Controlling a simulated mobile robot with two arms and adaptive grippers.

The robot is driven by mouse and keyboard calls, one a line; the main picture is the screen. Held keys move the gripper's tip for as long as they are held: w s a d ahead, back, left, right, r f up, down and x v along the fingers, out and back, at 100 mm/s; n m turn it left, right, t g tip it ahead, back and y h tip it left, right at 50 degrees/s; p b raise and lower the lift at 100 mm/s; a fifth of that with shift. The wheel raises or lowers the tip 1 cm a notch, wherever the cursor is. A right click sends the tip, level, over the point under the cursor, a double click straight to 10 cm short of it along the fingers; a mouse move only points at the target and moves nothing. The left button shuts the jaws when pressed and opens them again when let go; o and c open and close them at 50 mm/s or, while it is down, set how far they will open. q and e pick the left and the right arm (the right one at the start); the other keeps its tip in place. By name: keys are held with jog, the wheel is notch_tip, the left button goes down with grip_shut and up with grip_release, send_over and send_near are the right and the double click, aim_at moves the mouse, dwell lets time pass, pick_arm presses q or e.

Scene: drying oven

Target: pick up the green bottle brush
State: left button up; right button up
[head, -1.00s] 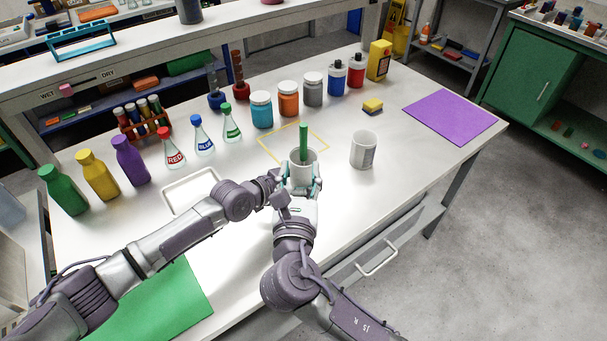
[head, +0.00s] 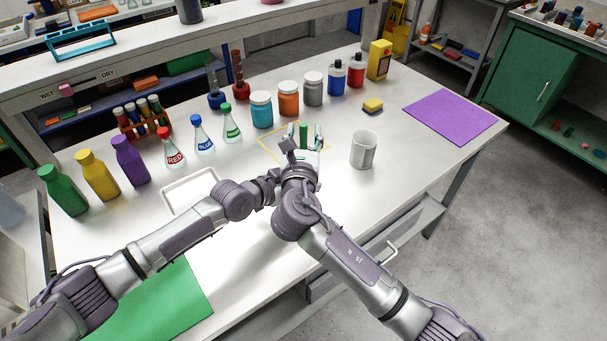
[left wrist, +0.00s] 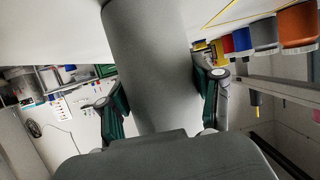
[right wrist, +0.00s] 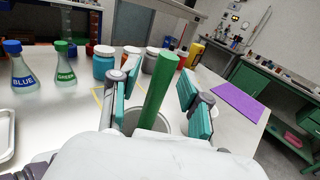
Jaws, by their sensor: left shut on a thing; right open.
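The green bottle brush (head: 304,128) stands upright in a grey cup, its green handle sticking up. The handle also shows in the right wrist view (right wrist: 160,88). My right gripper (right wrist: 157,78) is open, with one finger on each side of the handle, above the cup's rim (right wrist: 163,124). My left gripper (left wrist: 160,90) is shut on the grey cup (left wrist: 153,60). In the head view my right arm hides most of the cup and the left fingers. The brush's lower end is hidden inside the cup.
A white cup (head: 364,150) stands just right of the grippers. Flasks with coloured caps (head: 203,140) and a row of jars (head: 288,100) stand behind. A white tray (head: 172,207) lies to the left. The table's front right is clear.

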jog(key=shift+c, duration=0.3)
grip_shut()
notch_tip(320, 180, up, 18)
dwell(0.4)
pick_arm(q)
jog(key=o, duration=1.2)
jog(key=shift+s+a, duration=0.1)
